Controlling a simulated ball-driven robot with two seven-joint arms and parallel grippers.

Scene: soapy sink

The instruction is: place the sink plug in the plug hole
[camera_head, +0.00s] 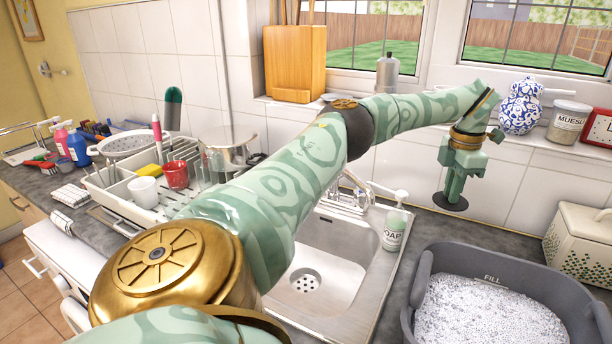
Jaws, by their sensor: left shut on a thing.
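My left arm reaches across the view from the lower left. My left gripper (455,187) is shut on the sink plug (449,203), a flat dark disc held below the fingertips. Gripper and plug hang in the air, to the right of the sink and in front of the tiled wall. The plug hole (305,281), a round drain with dark holes, is in the floor of the steel sink (340,257), below and left of the plug. My arm hides the left part of the sink. My right gripper is not in view.
A soap bottle (395,229) stands at the sink's right edge, by the tap (349,196). A grey tub (423,262) marked FILL, with white speckled contents, stands right of the sink. A dish rack (127,205) with cups is at left. Jars line the windowsill.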

